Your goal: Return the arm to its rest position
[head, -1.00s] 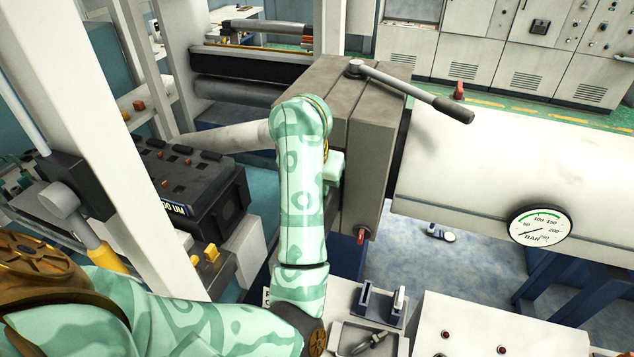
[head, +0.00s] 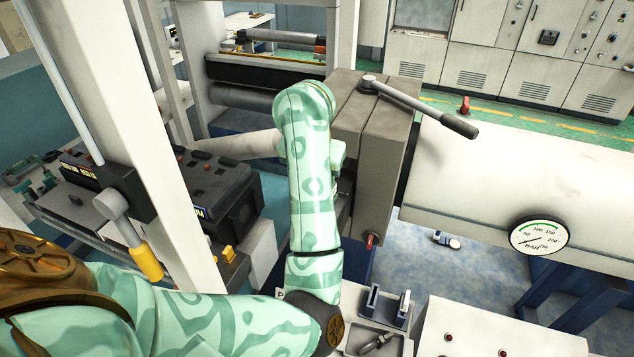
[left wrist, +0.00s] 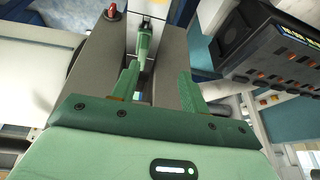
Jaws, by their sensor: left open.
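My left arm (head: 310,170), pale green with darker patterns, comes in from the left and stretches forward beside the grey extruder block (head: 385,150). Its gripper is hidden behind the forearm in the head view. In the left wrist view my left gripper (left wrist: 160,75) is open, its two green fingers apart. A slim green piece with a dark end (left wrist: 144,42) shows beyond the left finger, in front of the block; I cannot tell whether they touch. No object is visibly held. My right gripper is not in view.
A white column (head: 150,150) and a dark control box (head: 215,190) stand left of the arm. A lever (head: 425,108) lies across the block's top. A white barrel with a pressure gauge (head: 540,236) extends right. A tray (head: 375,340) sits below the arm.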

